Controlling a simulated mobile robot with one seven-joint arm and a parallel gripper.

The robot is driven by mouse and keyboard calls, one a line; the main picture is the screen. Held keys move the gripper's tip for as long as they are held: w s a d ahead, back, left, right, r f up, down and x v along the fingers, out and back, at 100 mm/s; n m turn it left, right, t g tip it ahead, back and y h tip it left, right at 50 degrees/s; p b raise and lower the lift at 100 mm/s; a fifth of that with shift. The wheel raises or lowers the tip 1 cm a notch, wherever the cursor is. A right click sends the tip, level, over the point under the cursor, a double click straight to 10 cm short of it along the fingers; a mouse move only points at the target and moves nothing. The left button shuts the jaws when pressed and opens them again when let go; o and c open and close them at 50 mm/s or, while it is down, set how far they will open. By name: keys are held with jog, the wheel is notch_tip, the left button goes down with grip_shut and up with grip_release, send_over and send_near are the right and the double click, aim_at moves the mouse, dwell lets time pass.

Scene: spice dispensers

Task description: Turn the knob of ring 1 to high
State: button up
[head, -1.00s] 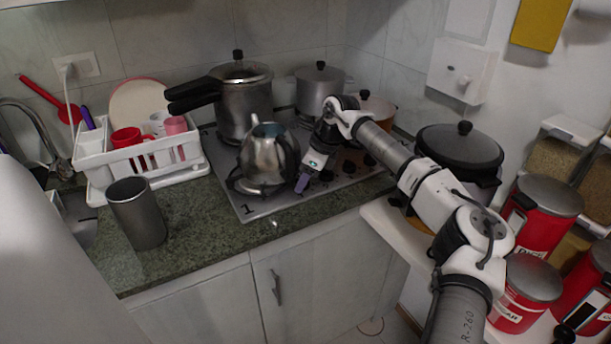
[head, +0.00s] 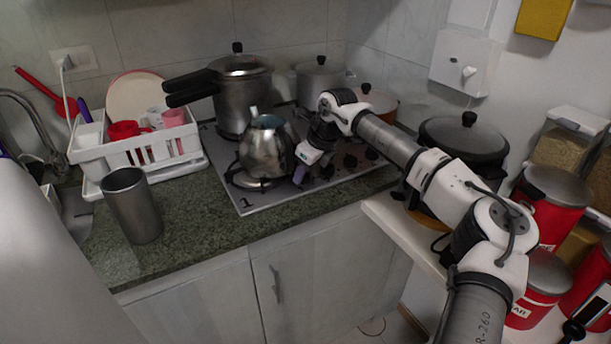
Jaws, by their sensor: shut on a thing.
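The stovetop (head: 246,207) is a grey plate with a "1" at its front left corner. Ring 1 (head: 243,184) is the front left burner, and a shiny metal kettle (head: 262,150) stands over it. A row of dark knobs (head: 327,174) runs along the front right part of the stovetop. My gripper (head: 299,174) points down at the left end of this row, close to the right of the kettle. Its purple fingers are shut on the leftmost knob, which they largely hide. Which way that knob points cannot be seen.
A pressure cooker (head: 240,103) and a pot (head: 318,84) stand behind the kettle. My arm spans the right of the stove, near a black-lidded pot (head: 462,138). A grey cup (head: 132,205) and a white dish rack (head: 148,158) are at left.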

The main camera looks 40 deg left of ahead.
jog(key=m+t+b, duration=0.1)
jog(key=m+b, duration=0.2)
jog(key=shift+f, duration=0.2)
jog(key=shift+s+r+m+t+b, duration=0.15)
jog(key=shift+m+t+b, duration=0.7)
jog(key=shift+m, duration=0.65)
jog(key=shift+h, duration=0.3)
jog(key=o, duration=1)
jog(key=shift+r, duration=0.15)
